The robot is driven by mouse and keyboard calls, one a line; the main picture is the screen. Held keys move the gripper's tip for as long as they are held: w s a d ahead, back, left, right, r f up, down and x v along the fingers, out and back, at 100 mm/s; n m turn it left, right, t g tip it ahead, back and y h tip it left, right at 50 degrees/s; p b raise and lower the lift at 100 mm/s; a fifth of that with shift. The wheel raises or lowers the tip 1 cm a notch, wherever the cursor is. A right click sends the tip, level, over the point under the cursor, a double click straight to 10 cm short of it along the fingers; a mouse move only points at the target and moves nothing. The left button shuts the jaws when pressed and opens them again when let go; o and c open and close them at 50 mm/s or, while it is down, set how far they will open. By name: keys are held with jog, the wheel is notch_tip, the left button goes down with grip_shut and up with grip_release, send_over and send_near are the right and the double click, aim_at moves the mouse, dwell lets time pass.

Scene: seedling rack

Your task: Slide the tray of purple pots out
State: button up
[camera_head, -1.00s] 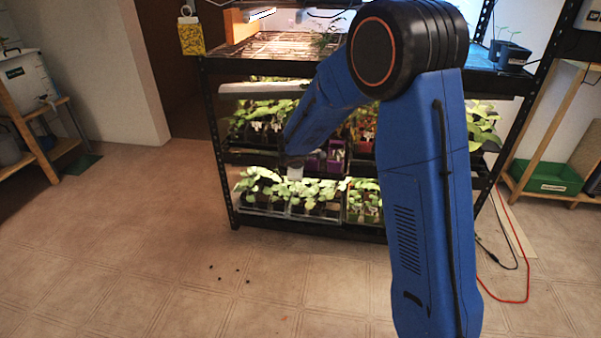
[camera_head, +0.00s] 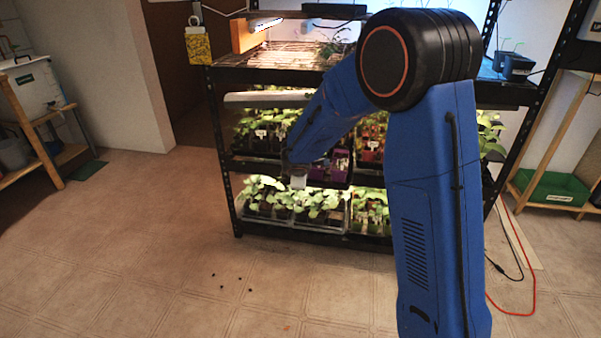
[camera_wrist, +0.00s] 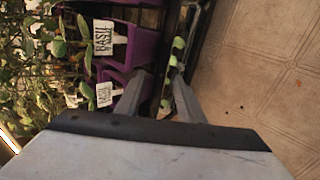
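The purple pots (camera_head: 341,160) stand in a dark tray (camera_head: 325,182) on the rack's middle shelf. The tray juts out past the shelf's front edge, over the lower plants. The wrist view shows the purple pots (camera_wrist: 141,47) close up, with white BASIL labels and green leaves. My gripper (camera_wrist: 163,76) is at the tray's front, its fingers on either side of the dark front edge of the tray (camera_wrist: 172,50). The fingers look closed on this edge, though their exact contact is hard to see. In the head view my arm hides part of the tray.
The black rack (camera_head: 222,165) holds other seedlings beside the tray and lower plants (camera_head: 290,203) beneath it. The tiled floor in front is clear except for a few dark specks (camera_head: 222,276). A red cable (camera_head: 533,300) lies at the right near a green bin (camera_head: 553,187).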

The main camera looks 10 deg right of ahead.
jog(key=v, duration=1.6)
jog(key=shift+w, duration=0.1)
jog(key=s+d+r+m+g, duration=0.1)
jog(key=s+d+r+m, duration=0.25)
jog(key=s+d, duration=0.45)
jog(key=s+d+r+m+g, duration=0.1)
jog(key=s+d+r+m, duration=0.3)
jog(key=s, duration=0.5)
jog(key=s+d+f+m+y, duration=0.1)
jog(key=s+m, duration=0.2)
jog(key=s, duration=0.8)
jog(key=s+d+f+m+y, duration=0.1)
jog(key=s+m, duration=0.2)
jog(key=s, duration=0.8)
jog(key=shift+s+d+f+m+g+y, duration=0.2)
jog(key=shift+d+f+m+g+y, duration=0.1)
jog(key=shift+d+m+g, duration=0.1)
